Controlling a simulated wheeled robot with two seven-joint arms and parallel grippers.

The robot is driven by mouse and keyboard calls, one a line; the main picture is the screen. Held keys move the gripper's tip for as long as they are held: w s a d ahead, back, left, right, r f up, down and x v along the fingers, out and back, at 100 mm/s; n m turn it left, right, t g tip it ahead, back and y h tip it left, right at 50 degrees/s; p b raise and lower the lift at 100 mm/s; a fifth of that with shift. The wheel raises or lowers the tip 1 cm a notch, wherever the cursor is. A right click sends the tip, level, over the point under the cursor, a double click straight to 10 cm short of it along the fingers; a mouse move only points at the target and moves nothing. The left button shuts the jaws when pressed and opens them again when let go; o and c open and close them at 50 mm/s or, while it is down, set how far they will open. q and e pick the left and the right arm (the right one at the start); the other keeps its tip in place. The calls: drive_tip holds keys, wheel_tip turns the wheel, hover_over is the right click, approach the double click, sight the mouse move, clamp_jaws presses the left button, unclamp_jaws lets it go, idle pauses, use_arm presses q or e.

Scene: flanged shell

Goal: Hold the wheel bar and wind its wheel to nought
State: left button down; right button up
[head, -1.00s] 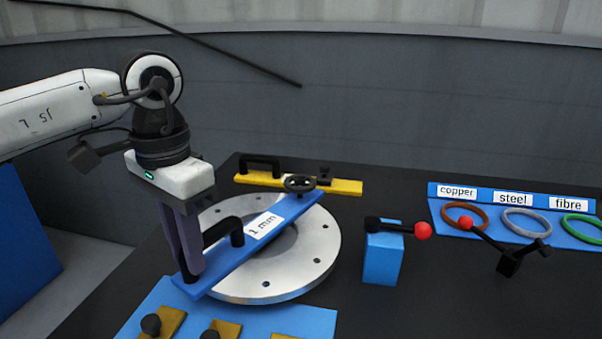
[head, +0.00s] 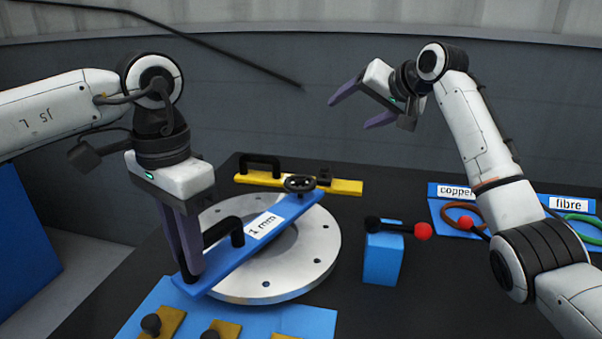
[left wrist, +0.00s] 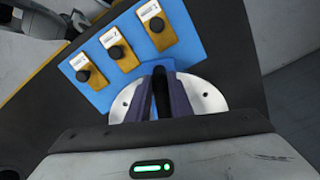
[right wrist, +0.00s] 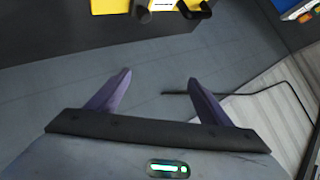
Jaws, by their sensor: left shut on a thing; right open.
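The blue wheel bar (head: 283,217), labelled "1 mm", lies across the round metal flange (head: 318,250) in the head view. Its dark hand wheel (head: 300,184) sits at the far right end of the bar. My left gripper (head: 191,275) is shut on the bar's black handle (head: 222,229) at the near left end; in the left wrist view the fingers (left wrist: 162,95) close on the dark handle. My right gripper (head: 350,112) is open and empty, raised in the air behind and to the right of the wheel. The wheel's reading cannot be made out.
A yellow bar (head: 345,187) with a black handle lies behind the flange. A blue block (head: 382,260) with a red-knobbed lever stands to the right. Coloured rings lie on a blue rack (head: 440,212) at far right, partly behind my right arm. A blue tray (head: 180,295) with knobbed plates is in front.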

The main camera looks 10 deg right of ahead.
drive_tip(key=s+a+n+g, duration=0.35)
drive_tip(key=s+a, duration=0.25)
drive_tip(key=a, duration=0.4)
drive_tip(key=g+h, duration=0.3)
drive_tip(key=h, duration=0.1)
approach(300, 181)
drive_tip(key=shift+n, duration=0.35)
drive_tip(key=x, duration=0.7)
drive_tip(key=shift+w+f, duration=0.1)
drive_tip(key=shift+f, duration=0.15)
drive_tip(key=shift+c, duration=0.2)
drive_tip(key=c, duration=1)
